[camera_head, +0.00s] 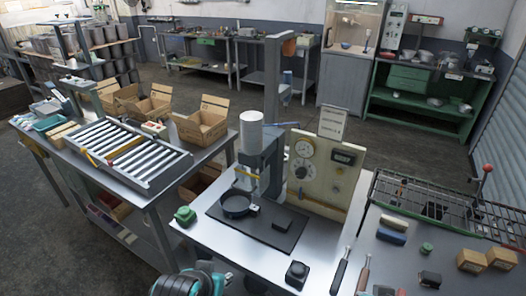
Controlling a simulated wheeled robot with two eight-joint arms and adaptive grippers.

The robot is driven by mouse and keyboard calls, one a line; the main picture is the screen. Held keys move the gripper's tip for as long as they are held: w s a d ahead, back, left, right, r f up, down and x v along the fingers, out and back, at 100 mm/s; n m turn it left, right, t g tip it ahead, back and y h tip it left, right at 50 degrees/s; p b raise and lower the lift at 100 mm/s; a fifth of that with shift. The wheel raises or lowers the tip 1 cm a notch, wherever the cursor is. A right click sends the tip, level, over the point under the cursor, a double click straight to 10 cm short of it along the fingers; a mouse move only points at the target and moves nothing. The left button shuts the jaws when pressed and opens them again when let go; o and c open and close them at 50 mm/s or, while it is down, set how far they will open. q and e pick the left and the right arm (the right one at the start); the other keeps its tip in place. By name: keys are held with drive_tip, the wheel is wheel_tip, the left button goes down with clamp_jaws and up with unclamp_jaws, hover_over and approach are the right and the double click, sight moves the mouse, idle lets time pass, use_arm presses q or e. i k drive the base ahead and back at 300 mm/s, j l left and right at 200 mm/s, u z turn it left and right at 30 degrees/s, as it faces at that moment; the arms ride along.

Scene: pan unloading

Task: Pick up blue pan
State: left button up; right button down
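A small round pan (236,206), very dark with a slight bluish tint, sits upright on the dark base plate (268,236) of a grey upright machine. It is just below a yellow-marked part of the machine. I cannot make out a handle clearly. Part of my own arm, teal and dark, shows at the bottom edge left of centre, well in front of the pan and apart from it. No fingertips of my left or right gripper show in this view.
The machine column (262,165) with a white cylinder stands behind the pan. A gauge panel (322,172) stands to the right. A green object (185,216) and a black block (297,272) are nearby on the metal table. A roller conveyor (125,150) is at left.

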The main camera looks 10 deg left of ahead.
sight(235, 202)
drive_tip(key=i+j, duration=0.2)
drive_tip(key=j, duration=0.15)
drive_tip(key=i+j, duration=0.2)
drive_tip(key=j, duration=0.15)
drive_tip(key=i+j, duration=0.2)
drive_tip(key=j, duration=0.15)
drive_tip(key=i+j, duration=0.2)
drive_tip(key=j, duration=0.2)
drive_tip(key=l+z, duration=0.05)
